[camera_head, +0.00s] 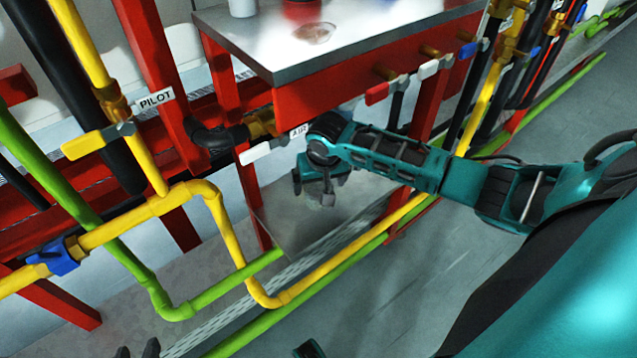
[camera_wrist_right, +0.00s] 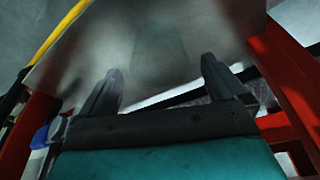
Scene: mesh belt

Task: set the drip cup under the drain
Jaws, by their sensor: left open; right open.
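A white cup (camera_head: 243,8) stands on the metal-topped table (camera_head: 375,38), cut off by the top edge of the head view. I cannot tell whether it is the drip cup. No drain is clearly identifiable. My right gripper (camera_head: 313,192) hangs below the table's front edge, beside the AIR label. In the right wrist view my right gripper (camera_wrist_right: 160,70) is open, with nothing between its fingers and a grey metal surface beyond. My left gripper (camera_head: 138,351) shows only as dark, spread fingertips at the bottom edge, away from the table.
A red object (camera_head: 302,6) and a brownish round patch (camera_head: 314,33) are on the table. Yellow pipes (camera_head: 213,205) and green pipes (camera_head: 150,290) cross the left and front. Valve handles (camera_head: 377,93) stick out below the tabletop. The grey floor (camera_head: 430,270) is open in front.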

